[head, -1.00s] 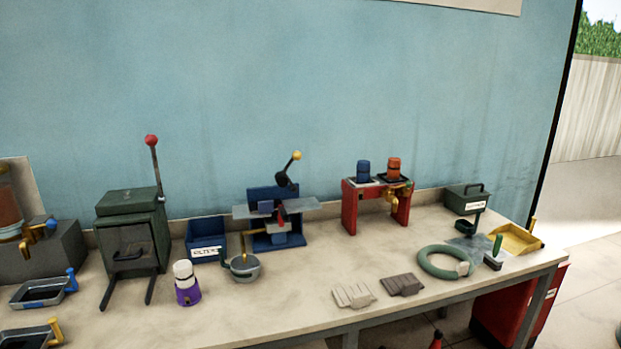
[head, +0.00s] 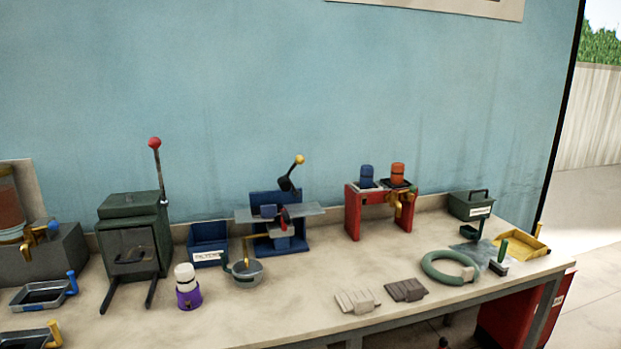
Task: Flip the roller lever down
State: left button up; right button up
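A blue machine (head: 273,228) with a grey plate across it stands on the bench near the wall, left of the middle. A lever (head: 292,174) with a yellow ball and a dark pivot tilts up and to the right from its top. A red part (head: 283,222) shows at the machine's front. A green box press (head: 133,237) stands to its left, with an upright lever (head: 159,171) tipped by a red ball. Which lever is the roller lever is not labelled. Neither of my grippers is in view.
On the bench (head: 238,315), a blue bin (head: 208,246), a metal pot (head: 245,271) and a purple-and-white bottle (head: 187,287) stand near the machine. A red stand (head: 354,211) holds blue and orange cups further right. A green ring (head: 436,272) lies near the front edge.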

aim_at(300, 160)
jog(key=i+l, duration=0.1)
jog(key=i, duration=0.4)
jog(key=z, duration=1.15)
